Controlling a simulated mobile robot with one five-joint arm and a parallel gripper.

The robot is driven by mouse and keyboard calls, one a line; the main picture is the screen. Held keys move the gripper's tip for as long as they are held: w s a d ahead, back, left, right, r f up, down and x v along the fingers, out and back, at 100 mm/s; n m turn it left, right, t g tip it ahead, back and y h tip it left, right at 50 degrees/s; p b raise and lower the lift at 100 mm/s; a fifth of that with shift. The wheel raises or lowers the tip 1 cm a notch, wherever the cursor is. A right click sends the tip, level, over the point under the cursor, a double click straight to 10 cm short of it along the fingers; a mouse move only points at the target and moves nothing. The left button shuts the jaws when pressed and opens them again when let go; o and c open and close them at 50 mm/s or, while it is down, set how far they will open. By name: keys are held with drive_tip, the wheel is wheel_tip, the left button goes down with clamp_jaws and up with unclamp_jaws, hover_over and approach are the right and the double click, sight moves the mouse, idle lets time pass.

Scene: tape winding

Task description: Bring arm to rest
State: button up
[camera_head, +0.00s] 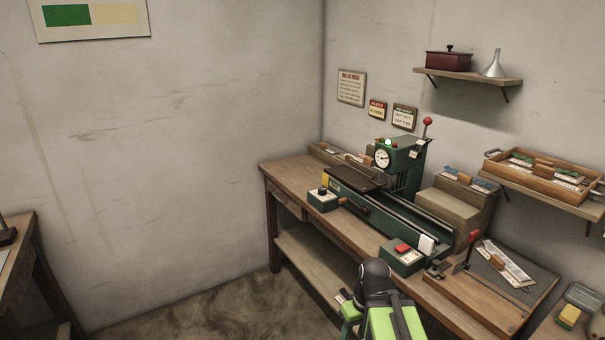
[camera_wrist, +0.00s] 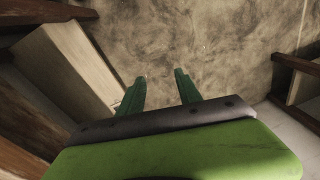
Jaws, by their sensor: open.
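My gripper shows in the wrist view (camera_wrist: 160,90) with its two dark green fingers apart and nothing between them. The fingers point toward the mottled floor (camera_wrist: 215,45). In the head view my green and black arm is at the bottom centre, in front of the bench; the fingertips cannot be made out there. The wooden workbench (camera_head: 292,168) stands along the right wall. A green machine (camera_head: 400,160) with a round dial and a lit green lamp stands on it, with a long green bed running toward the front. My arm appears apart from the machine.
A lower shelf (camera_head: 318,262) lies under the bench, close to my arm; a pale board (camera_wrist: 70,65) shows left in the wrist view. A wooden board with a red-knobbed lever (camera_head: 472,240) is at right. Another table (camera_head: 20,260) is at far left. Open floor (camera_head: 215,315) lies between.

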wheel_tip(320, 180, up, 13)
drive_tip(key=d+m+h+p, duration=0.1)
drive_tip(key=m+p, duration=0.3)
drive_tip(key=p, duration=0.8)
drive_tip(key=shift+s+d+f+p, duration=0.15)
drive_tip(key=shift+s+d+p, duration=0.25)
drive_tip(key=shift+d, duration=0.4)
drive_tip(key=shift+c, duration=0.2)
drive_tip(key=shift+c, duration=0.3)
